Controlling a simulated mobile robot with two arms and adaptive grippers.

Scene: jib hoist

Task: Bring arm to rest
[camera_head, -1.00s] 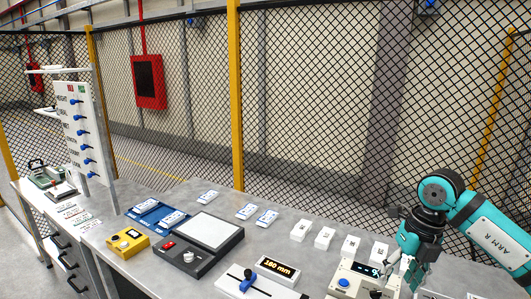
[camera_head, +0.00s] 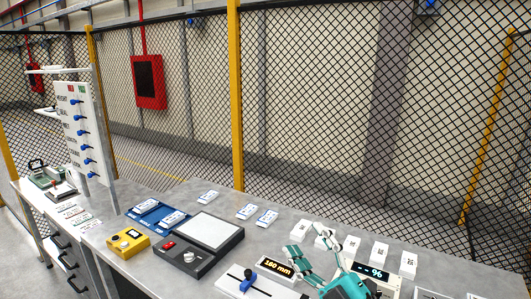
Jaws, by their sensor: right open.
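My right gripper (camera_head: 308,242) is at the lower middle right, with its teal wrist (camera_head: 346,286) coming up from the bottom edge. Its two fingers are spread apart with nothing seen between them. They show in front of the row of small white boxes (camera_head: 380,253) and beside the device with the "160 mm" display (camera_head: 276,267). Whether they touch anything cannot be told. The wrist partly hides the device with the "96" display (camera_head: 372,272). My left gripper is not in view.
On the grey table stand a dark device with a pale plate (camera_head: 208,230), a yellow box (camera_head: 128,242) and a blue tray (camera_head: 140,209) with cards. A white slide with a blue knob (camera_head: 246,284) is at the front. A labelled board (camera_head: 80,128) stands left. Mesh fence lies behind.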

